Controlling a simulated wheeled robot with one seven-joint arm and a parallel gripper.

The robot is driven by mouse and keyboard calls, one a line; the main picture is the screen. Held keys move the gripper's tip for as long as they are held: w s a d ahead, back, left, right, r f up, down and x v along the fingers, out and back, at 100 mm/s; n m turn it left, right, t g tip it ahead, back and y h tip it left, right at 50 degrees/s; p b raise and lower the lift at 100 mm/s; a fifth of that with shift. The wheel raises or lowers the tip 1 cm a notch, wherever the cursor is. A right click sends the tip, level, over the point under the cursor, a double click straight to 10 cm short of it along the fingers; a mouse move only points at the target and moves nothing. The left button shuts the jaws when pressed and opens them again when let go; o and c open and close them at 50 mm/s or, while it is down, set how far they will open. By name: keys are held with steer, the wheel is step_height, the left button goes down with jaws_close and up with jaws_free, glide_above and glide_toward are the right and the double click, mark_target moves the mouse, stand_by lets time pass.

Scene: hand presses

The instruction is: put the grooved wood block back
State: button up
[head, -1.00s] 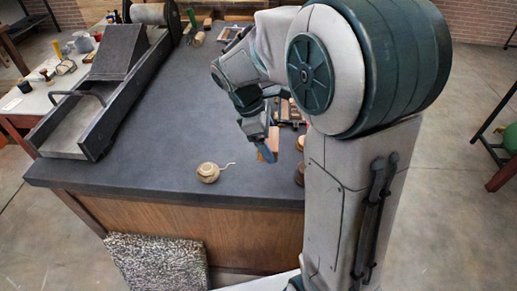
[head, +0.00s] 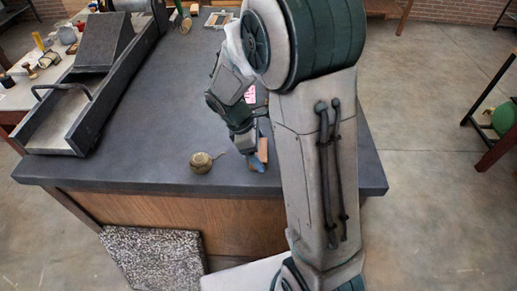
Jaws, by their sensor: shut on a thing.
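My gripper (head: 256,162) is low over the dark worktop near its front edge. It is shut on a reddish-brown wood block (head: 263,149), of which a narrow upright piece shows beside the fingers. I take it for the grooved wood block, but its groove cannot be made out. My arm hides part of the block and much of the worktop behind it. I cannot tell whether the block touches the top.
A small round tan thing (head: 201,162) with a thin tail sits left of my gripper. A long dark press bed (head: 84,121) fills the left side of the worktop (head: 165,125). The middle is clear. A speckled block (head: 152,256) stands below the front.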

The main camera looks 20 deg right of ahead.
steer(key=o, duration=1)
steer(key=shift+f, duration=0.15)
steer(key=shift+c, duration=0.2)
steer(key=v, duration=1.1)
steer(key=s+d+r+m+t+y, duration=0.1)
steer(key=s+d+m+t+y, duration=0.1)
steer(key=s+m, duration=0.5)
steer(key=s+d+r+m+t+y, duration=0.2)
steer(key=s+m, duration=0.5)
steer(key=s, duration=0.1)
steer(key=shift+s+r, duration=0.2)
steer(key=shift+s, duration=0.1)
